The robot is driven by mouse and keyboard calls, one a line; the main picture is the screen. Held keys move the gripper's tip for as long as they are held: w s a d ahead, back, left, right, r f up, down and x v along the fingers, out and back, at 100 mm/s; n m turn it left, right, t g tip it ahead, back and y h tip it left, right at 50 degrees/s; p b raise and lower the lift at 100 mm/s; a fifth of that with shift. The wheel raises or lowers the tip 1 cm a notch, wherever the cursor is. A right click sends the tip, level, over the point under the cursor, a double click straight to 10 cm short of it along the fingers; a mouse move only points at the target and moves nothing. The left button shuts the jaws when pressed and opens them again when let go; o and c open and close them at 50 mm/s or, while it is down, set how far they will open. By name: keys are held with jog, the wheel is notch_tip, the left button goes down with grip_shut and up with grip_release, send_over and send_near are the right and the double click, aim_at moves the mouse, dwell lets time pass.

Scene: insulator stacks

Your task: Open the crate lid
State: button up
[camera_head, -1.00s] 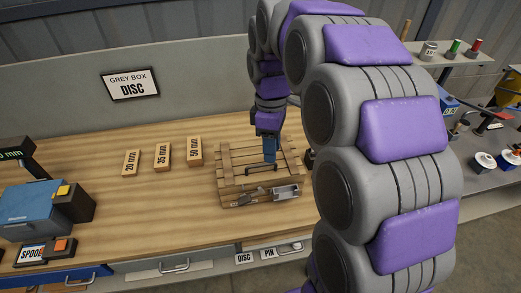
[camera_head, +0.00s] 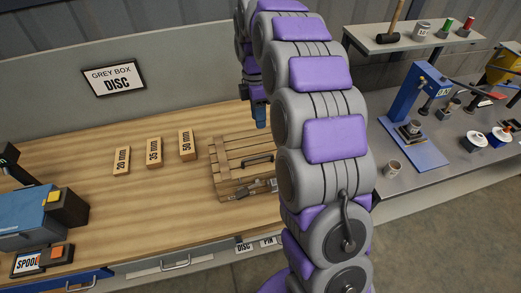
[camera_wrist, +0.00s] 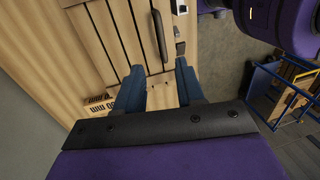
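The wooden crate (camera_head: 222,180) stands on the bench, with its slatted lid (camera_head: 232,152) lying shut on top. A dark bar handle (camera_head: 258,160) is on the lid. Metal latch hardware (camera_head: 262,186) shows on the front face, and my arm hides the crate's right end. My gripper (camera_head: 261,122) is above the back of the lid, apart from the handle. In the wrist view my gripper (camera_wrist: 160,84) has its two blue fingers spread with nothing between them.
Wooden blocks marked 20 mm (camera_head: 122,160), 35 mm (camera_head: 154,152) and 50 mm (camera_head: 187,144) stand left of the crate. A blue machine (camera_head: 30,225) is at the far left.

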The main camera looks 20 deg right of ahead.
jog(key=b, duration=0.1)
send_over(259, 151)
jog(key=s+a, duration=0.1)
jog(key=s, duration=0.4)
jog(key=f, duration=1.1)
jog(key=shift+w+f, duration=0.25)
jog(key=shift+f, duration=0.15)
jog(key=shift+s+f, duration=0.15)
jog(key=shift+f, duration=0.4)
jog(key=shift+a, duration=0.25)
jog(key=shift+c, duration=0.3)
jog(key=shift+c, duration=0.9)
grip_shut()
jog(key=shift+d, duration=0.1)
